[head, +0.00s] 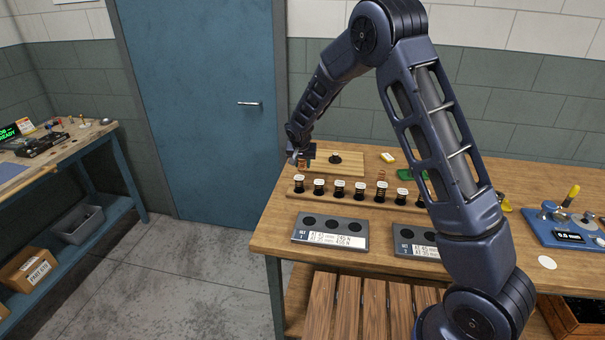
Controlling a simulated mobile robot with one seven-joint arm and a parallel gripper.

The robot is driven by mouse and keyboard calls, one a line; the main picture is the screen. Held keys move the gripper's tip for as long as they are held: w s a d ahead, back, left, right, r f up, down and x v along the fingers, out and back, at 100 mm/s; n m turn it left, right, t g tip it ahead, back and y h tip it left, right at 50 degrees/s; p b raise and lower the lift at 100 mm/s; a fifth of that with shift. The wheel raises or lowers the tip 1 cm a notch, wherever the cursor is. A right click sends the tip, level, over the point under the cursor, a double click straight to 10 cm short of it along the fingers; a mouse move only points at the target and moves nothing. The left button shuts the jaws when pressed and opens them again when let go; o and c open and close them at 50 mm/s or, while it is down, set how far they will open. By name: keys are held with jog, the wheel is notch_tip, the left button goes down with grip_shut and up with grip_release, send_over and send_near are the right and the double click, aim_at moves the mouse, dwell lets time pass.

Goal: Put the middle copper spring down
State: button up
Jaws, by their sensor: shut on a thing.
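My gripper (299,160) is at the back left of the workbench, next to the left end of a pale wooden board (350,171). It is shut on a small copper spring (303,166), which shows just below the jaws. The spring is small here, and I cannot tell whether it touches the bench. Another copper spring (381,174) stands behind the row of white-capped black springs (340,188), to the right of the board.
A wooden rack strip (430,208) carries the row in front of my gripper. Two grey hole blocks, one at the left (331,232) and one partly behind my arm (417,244), lie nearer. A dark round piece (335,159) sits on the board.

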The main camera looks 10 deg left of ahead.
jog(key=shift+f, duration=2.35)
jog(key=shift+f, duration=0.1)
jog(key=o, duration=1)
jog(key=shift+c, duration=0.2)
